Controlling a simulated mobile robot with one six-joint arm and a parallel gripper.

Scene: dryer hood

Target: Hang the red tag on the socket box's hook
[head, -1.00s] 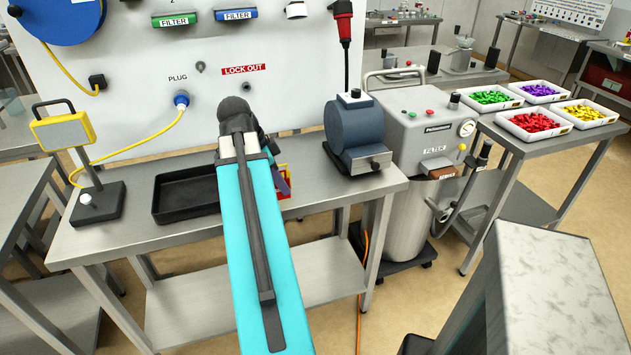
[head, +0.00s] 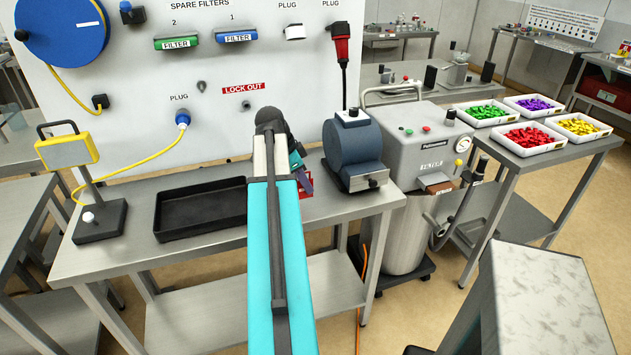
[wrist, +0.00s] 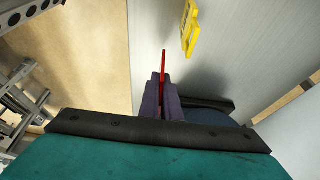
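The red tag (head: 306,191) shows partly behind my arm in the head view, above the bench. In the wrist view the tag (wrist: 164,65) is a thin red edge between the purple fingers of my gripper (wrist: 163,84), which is shut on it. In the head view only part of the gripper (head: 303,178) shows beside the arm. On the white board, a red LOCK OUT label (head: 243,88) and a small grey fitting (head: 201,87) are visible. I cannot tell which fitting is the socket box's hook.
A yellow frame (wrist: 189,27) lies near the tag in the wrist view. The bench (head: 130,257) carries a black tray (head: 200,230), a yellow lamp (head: 67,153) and a blue motor-like machine (head: 355,140). A grey filter unit (head: 425,135) stands right of the bench.

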